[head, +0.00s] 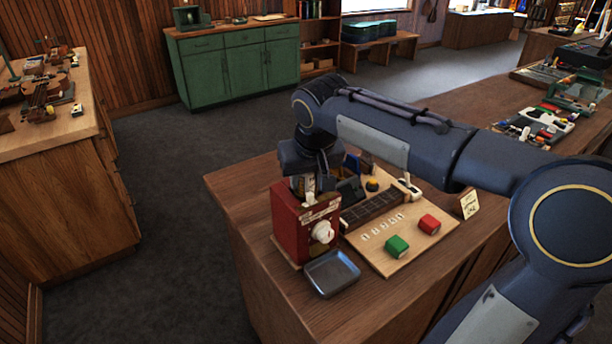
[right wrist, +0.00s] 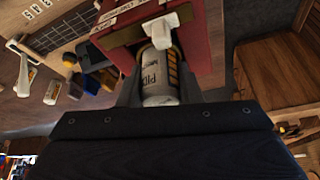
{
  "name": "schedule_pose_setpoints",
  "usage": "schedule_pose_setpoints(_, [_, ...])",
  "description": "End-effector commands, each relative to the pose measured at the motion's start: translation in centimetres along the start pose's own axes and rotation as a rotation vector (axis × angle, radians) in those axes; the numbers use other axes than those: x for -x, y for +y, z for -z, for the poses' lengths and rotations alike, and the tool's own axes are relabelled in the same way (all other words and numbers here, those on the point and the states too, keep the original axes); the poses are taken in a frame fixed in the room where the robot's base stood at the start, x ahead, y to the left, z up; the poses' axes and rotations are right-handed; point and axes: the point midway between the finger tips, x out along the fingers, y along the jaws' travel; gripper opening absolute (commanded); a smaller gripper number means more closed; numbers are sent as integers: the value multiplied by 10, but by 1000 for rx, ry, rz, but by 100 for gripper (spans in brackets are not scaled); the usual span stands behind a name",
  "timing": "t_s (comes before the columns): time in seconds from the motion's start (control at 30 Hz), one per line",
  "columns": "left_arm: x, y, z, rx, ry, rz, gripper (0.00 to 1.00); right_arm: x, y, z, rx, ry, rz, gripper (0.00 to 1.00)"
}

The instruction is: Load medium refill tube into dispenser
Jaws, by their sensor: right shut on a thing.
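The red dispenser (head: 292,222) stands upright near the left end of the wooden counter, with a white knob (head: 322,232) on its front. It also shows in the right wrist view (right wrist: 198,35). My right gripper (head: 306,188) is just above the dispenser's top, pointing down. In the right wrist view its fingers are shut around a white refill tube (right wrist: 158,88) with dark lettering, partly cut off, and a yellowish part. The tube's far end meets the dispenser's top; I cannot tell how far in it is. My left gripper is not in view.
A dark square tray (head: 332,274) lies before the dispenser. A fretted neck (head: 372,210) lies behind. Other small items (right wrist: 85,80) sit close to my right gripper.

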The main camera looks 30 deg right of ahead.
Motion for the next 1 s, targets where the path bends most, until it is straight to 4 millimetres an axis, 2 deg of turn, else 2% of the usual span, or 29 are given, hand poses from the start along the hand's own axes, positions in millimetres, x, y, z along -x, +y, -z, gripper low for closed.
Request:
schedule_pose_setpoints(0.03, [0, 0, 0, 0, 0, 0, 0, -1, 0, 0, 0, 0, 0, 34])
schedule_pose_setpoints(0.1, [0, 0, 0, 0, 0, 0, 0, 0, 0, 0, 0, 0, 0, 41])
schedule_pose_setpoints(0.37, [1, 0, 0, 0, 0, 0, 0, 1, 0, 0, 0, -1, 0, 41])
schedule_pose_setpoints(1.0, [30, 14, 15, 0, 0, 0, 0, 52, 0, 1, 0, 0, 1, 41])
